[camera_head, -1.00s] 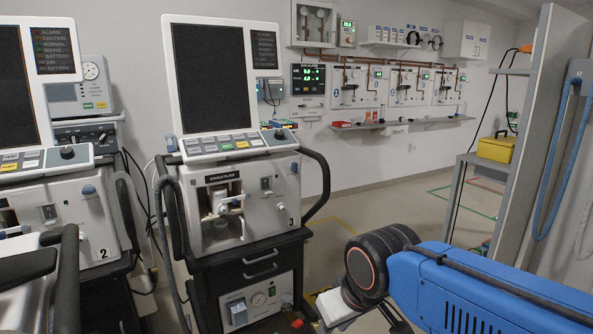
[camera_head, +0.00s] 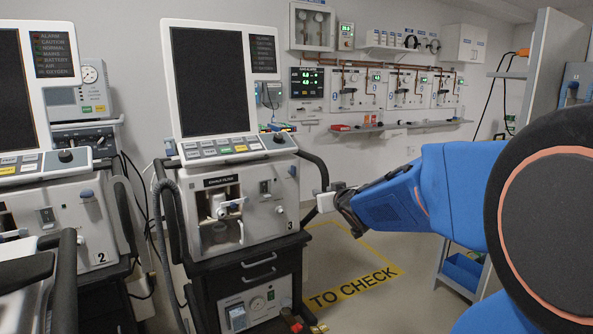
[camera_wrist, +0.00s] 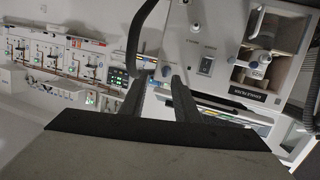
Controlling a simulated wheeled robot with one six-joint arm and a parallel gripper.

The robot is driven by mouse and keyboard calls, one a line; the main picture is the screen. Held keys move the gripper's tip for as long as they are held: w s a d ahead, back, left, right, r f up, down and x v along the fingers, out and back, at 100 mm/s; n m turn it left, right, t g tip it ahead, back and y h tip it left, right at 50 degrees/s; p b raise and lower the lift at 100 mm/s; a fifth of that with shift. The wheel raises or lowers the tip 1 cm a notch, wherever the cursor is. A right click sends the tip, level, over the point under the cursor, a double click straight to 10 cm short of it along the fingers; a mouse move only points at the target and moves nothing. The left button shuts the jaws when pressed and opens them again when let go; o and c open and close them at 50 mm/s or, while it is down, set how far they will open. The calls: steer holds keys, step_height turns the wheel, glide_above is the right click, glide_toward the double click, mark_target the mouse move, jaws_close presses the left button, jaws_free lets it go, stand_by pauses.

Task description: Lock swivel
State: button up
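Ventilator 3 (camera_head: 218,172) stands in the middle of the head view, with an open exhale filter bay (camera_head: 222,215) holding a white fitting. Its screen (camera_head: 207,82) sits upright on top. I cannot tell which part is the swivel. The handle (camera_wrist: 134,45) and filter bay (camera_wrist: 268,62) also show there, beyond the fingertips.
Ventilator 2 (camera_head: 75,215) stands close at the left. A yellow floor marking reading TO CHECK (camera_head: 355,288) lies right of ventilator 3. A shelf rack (camera_head: 530,80) stands at the right. The floor between is clear.

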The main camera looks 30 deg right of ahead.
steer(key=w+d+n+t+y, duration=0.1)
steer(key=w+d+t+y, duration=0.15)
steer(key=w, duration=0.25)
steer(key=n+y, duration=0.1)
steer(key=y, duration=0.1)
glide_toward(295, 168)
steer(key=shift+t, duration=0.35)
steer(key=w, duration=0.9)
steer(key=shift+a+f, duration=0.2)
steer(key=shift+a, duration=0.05)
jaws_close()
